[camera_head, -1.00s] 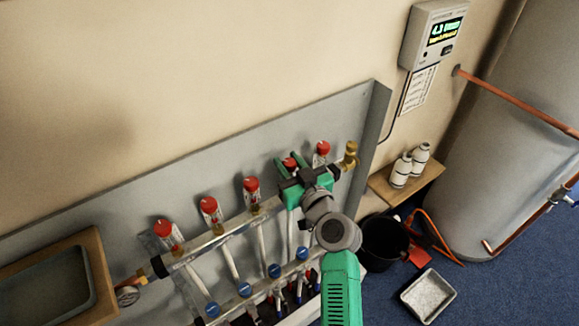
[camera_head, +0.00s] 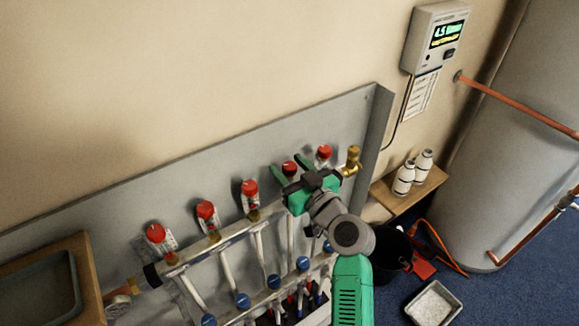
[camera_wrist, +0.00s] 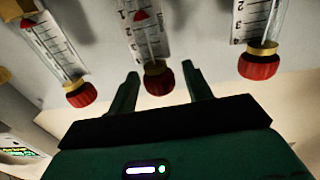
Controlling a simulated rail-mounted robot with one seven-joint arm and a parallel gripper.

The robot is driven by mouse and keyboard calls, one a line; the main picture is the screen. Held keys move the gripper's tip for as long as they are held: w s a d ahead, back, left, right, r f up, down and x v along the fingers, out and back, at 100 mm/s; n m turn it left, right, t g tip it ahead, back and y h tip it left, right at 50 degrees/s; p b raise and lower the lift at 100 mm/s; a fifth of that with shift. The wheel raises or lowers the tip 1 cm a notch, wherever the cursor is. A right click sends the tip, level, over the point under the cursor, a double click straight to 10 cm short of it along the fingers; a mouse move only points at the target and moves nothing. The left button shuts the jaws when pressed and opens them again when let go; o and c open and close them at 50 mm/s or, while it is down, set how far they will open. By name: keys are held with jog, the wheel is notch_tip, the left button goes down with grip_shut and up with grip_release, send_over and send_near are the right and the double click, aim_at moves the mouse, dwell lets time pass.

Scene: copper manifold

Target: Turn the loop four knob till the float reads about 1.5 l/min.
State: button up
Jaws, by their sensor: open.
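The manifold (camera_head: 222,234) carries a row of red knobs, each on a clear flow gauge. The fourth red knob from the left (camera_head: 289,168) is at my gripper (camera_head: 290,168), partly hidden behind it. In the wrist view this knob (camera_wrist: 158,79) shows between the fingertips of my gripper (camera_wrist: 161,70), with a gap on each side. The gripper is open and holds nothing. The knob's gauge (camera_wrist: 146,38) has a numbered scale and a red float (camera_wrist: 141,16) high in the picture, near the 1 and 2 marks; its exact reading is unclear.
Neighbouring red knobs flank the gripper in the wrist view, one left (camera_wrist: 81,95) and one right (camera_wrist: 259,66). A brass fitting (camera_head: 351,161) ends the bar. A wall display (camera_head: 446,34) appears to read 4.5. White bottles (camera_head: 404,178) stand on a shelf right of the panel.

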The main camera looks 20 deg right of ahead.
jog(key=s+d+p, duration=0.1)
jog(key=s, duration=0.6)
jog(key=shift+s+d, duration=0.15)
jog(key=shift+s, duration=0.05)
jog(key=s+a+r+n+t, duration=0.1)
jog(key=s+a+r, duration=0.1)
jog(key=a+r, duration=0.75)
jog(key=s+a+r+t, duration=0.2)
jog(key=a+r, duration=0.4)
jog(key=r, duration=0.7)
jog(key=s+a+r+m+t+h, duration=0.1)
jog(key=s+a+r+t+h, duration=0.15)
jog(key=s+r, duration=0.45)
jog(key=s+a+r+m+t+h, duration=0.1)
jog(key=s+a+r+m+t, duration=0.1)
jog(key=s+a+r, duration=0.35)
notch_tip(320, 180, up, 39)
jog(key=d+p, duration=0.1)
jog(key=p, duration=3.7)
jog(key=shift+s+d+r+y, duration=0.15)
jog(key=shift+s+d+y, duration=0.2)
jog(key=shift+d, duration=0.05)
